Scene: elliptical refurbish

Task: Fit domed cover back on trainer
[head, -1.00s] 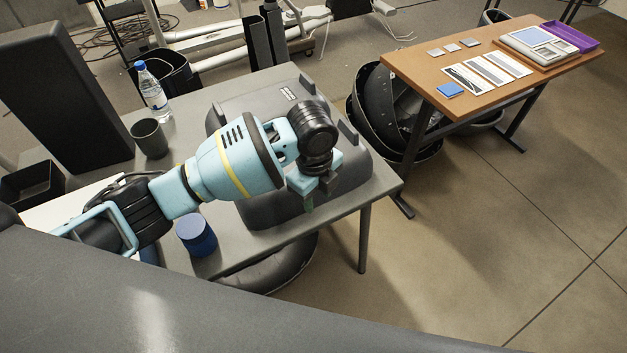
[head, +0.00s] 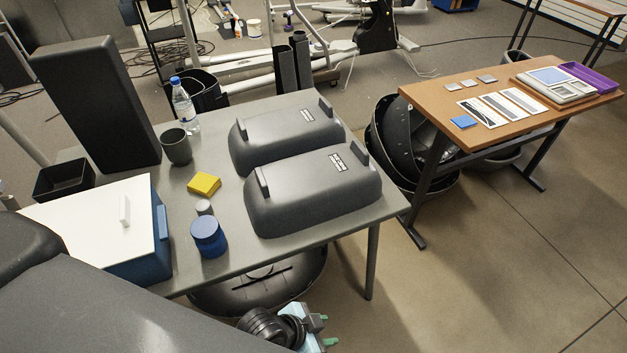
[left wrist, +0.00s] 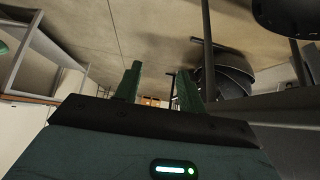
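Two dark grey domed covers lie on the grey table: a near cover (head: 315,200) and a far cover (head: 270,140) behind it. Each has upright tabs at its ends and a small label. White and grey trainer frame parts (head: 225,58) lie on the floor at the back. My left gripper (head: 327,329) is low in front of the table, below its top and apart from both covers. In the left wrist view its two green fingers (left wrist: 158,85) stand apart with nothing between them. My right gripper is not in view.
The grey table (head: 222,262) also holds a blue jar (head: 208,238), yellow block (head: 204,184), mug (head: 177,147), bottle (head: 184,106) and white-lidded blue box (head: 140,245). Dark round shells (head: 400,140) sit under the wooden table (head: 447,95). Floor at front right is clear.

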